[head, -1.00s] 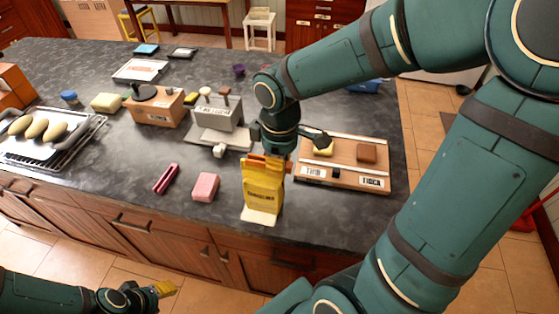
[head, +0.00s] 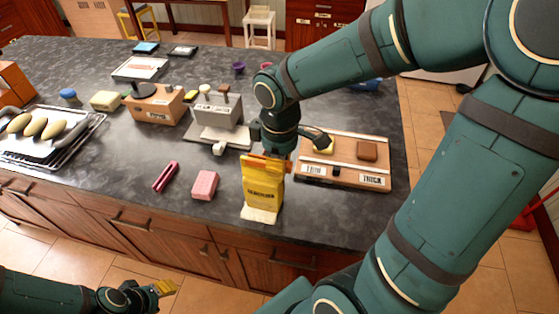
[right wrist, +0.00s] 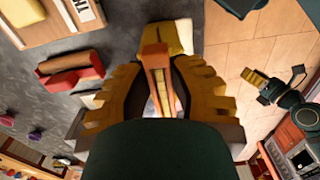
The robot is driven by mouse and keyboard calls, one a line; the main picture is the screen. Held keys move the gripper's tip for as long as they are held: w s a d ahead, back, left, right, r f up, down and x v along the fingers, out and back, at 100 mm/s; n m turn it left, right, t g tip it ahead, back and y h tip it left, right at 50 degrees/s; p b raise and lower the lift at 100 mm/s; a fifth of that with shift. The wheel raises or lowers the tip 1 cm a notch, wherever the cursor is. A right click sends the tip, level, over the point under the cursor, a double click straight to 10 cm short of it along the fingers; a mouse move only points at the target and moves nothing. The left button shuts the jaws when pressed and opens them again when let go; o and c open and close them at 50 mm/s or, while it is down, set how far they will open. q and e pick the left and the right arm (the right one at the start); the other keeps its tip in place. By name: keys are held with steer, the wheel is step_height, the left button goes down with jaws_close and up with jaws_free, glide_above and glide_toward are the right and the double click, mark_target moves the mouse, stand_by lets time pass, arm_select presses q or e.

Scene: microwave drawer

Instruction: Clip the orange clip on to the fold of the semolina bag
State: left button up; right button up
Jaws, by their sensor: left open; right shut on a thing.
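The yellow semolina bag (head: 262,192) stands upright near the counter's front edge. The orange clip (head: 276,164) lies across the bag's top; the right wrist view shows it (right wrist: 155,62) end-on between my right gripper's fingers, against the bag (right wrist: 172,37). My right gripper (right wrist: 156,88) is shut on the clip; in the head view its fingers are largely hidden by its own wrist. I cannot tell whether the clip's jaws clasp the fold. My left gripper (head: 164,288) is open and empty, low in front of the cabinets, away from the bag.
A pink block (head: 205,184) and a dark pink long object (head: 166,177) lie left of the bag. A labelled wooden board (head: 315,172) is close on its right, and a grey box (head: 215,112) stands behind. The counter left of the pink things is clear.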

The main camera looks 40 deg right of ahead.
steer(key=shift+f+b, duration=0.3)
steer(key=shift+f, duration=0.2)
stand_by(0.3)
steer(key=o, duration=1.4)
steer(key=shift+r, duration=0.1)
steer(key=shift+r+p, duration=1.3)
steer(key=shift+r, duration=0.15)
steer(key=shift+r+p, duration=2.15)
steer(key=shift+r, duration=0.4)
steer(key=shift+f, duration=0.1)
